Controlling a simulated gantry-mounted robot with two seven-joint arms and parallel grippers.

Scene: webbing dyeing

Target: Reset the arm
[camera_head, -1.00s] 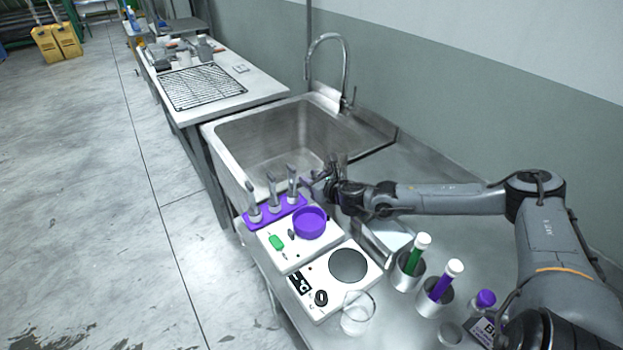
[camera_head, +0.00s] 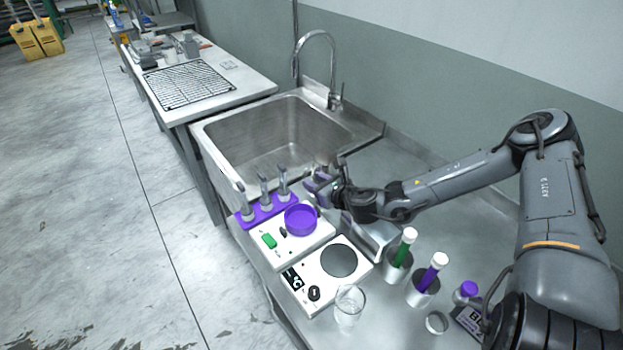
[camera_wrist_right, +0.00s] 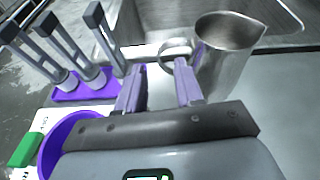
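My right gripper (camera_head: 318,184) hangs over the steel counter, by the sink's near edge and right of the purple rack (camera_head: 268,211). In the right wrist view its two purple-grey fingers (camera_wrist_right: 160,88) are apart with nothing between them. A metal jug (camera_wrist_right: 230,55) stands just past the fingertips, its handle toward them; the head view mostly hides it behind the gripper. My left gripper is not in view.
Close by are a white device with a purple bowl (camera_head: 300,220), a hot plate (camera_head: 338,261), a glass beaker (camera_head: 348,306), metal cups holding green (camera_head: 405,246) and purple (camera_head: 433,272) tubes, and a purple-capped bottle (camera_head: 467,290). The sink (camera_head: 280,135) looks empty.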

